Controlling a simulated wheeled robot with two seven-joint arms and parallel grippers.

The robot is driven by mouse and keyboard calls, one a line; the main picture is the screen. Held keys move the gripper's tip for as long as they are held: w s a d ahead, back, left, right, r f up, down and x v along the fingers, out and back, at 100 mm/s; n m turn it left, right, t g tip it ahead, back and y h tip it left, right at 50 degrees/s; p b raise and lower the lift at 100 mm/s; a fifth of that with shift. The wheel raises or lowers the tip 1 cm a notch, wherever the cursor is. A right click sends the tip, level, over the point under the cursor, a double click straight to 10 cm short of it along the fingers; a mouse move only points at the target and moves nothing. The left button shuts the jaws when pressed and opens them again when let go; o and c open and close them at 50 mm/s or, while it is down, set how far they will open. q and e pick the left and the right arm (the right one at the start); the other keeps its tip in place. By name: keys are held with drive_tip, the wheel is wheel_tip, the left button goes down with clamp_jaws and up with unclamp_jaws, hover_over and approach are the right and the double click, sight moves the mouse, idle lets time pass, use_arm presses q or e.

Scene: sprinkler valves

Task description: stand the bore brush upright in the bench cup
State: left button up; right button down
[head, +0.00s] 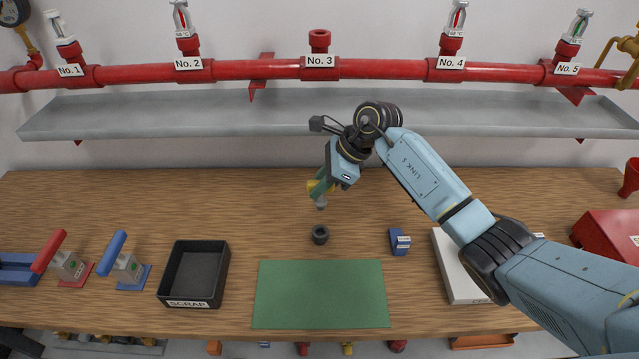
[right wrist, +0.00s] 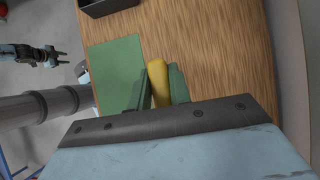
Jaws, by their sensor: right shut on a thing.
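The bore brush has a yellow handle (head: 313,186) and a pale grey lower end (head: 321,203). My right gripper (head: 322,182) is shut on the yellow handle, which also shows between its green fingers in the right wrist view (right wrist: 158,84). The brush is held above the bench, its grey end pointing down and slightly tilted. The bench cup (head: 320,235), small, dark and round with an open top, stands just below and in front of the brush, apart from it. My left gripper (right wrist: 58,56) shows small at the left of the right wrist view; its jaw opening is unclear.
A green mat (head: 320,293) lies in front of the cup. A black scrap tray (head: 195,275) is to the left, a small blue block (head: 399,241) and a white box (head: 455,265) to the right. A grey shelf (head: 230,115) and red pipe (head: 220,69) run behind.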

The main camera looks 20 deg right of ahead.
sight(325, 201)
drive_tip(key=shift+f+b, duration=3.2)
drive_tip(key=shift+f, duration=0.55)
drive_tip(key=shift+f+b, duration=1.5)
drive_tip(key=shift+f, duration=0.05)
drive_tip(key=c, duration=1.2)
unclamp_jaws()
drive_tip(key=p+v, duration=0.4)
drive_tip(key=v, duration=0.4)
